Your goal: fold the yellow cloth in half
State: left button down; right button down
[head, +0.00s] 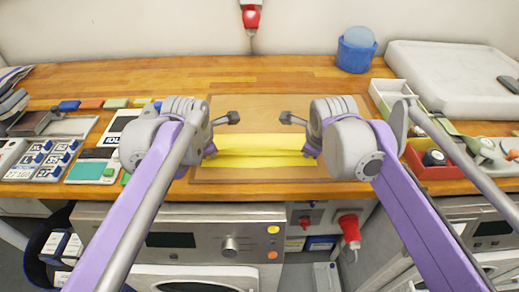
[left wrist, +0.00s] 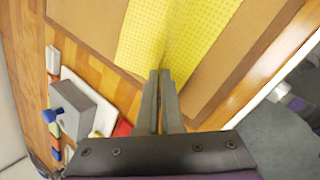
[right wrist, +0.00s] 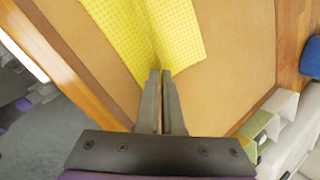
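The yellow cloth (head: 260,160) lies on a brown board (head: 258,104) on the wooden worktop, with a crease running across it between my grippers. My left gripper (head: 211,151) is at the cloth's left end and my right gripper (head: 309,150) at its right end. In the left wrist view the fingers (left wrist: 161,76) are closed together on the cloth (left wrist: 205,30) where the crease starts. In the right wrist view the fingers (right wrist: 158,76) are likewise closed on the cloth (right wrist: 178,30). The fingertips are partly hidden in the head view.
Right are a red bin (head: 431,168), a whitish-green box (head: 390,97) and a white case (head: 455,75). A blue container (head: 355,52) stands at the back. The worktop behind the board is clear.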

pick_arm(q)
jog(key=shift+s+f, duration=0.1)
jog(key=shift+f, duration=0.1)
pick_arm(e)
jog(key=shift+s+f, duration=0.1)
jog(key=shift+f, duration=0.1)
pick_arm(q)
jog(key=c, duration=0.7)
grip_release()
pick_arm(e)
jog(key=c, duration=0.7)
grip_release()
pick_arm(q)
jog(key=v, duration=0.5)
jog(key=s+v, duration=0.1)
jog(key=v, duration=0.5)
jog(key=shift+w+f, duration=0.1)
jog(key=shift+f, duration=0.2)
pick_arm(e)
jog(key=v, duration=0.7)
jog(key=s+v, duration=0.1)
jog(key=v, duration=0.2)
jog(key=shift+s+r, duration=0.1)
jog(key=shift+s, duration=0.05)
pick_arm(q)
jog(key=shift+c, duration=0.3)
pick_arm(e)
jog(key=shift+c, duration=0.3)
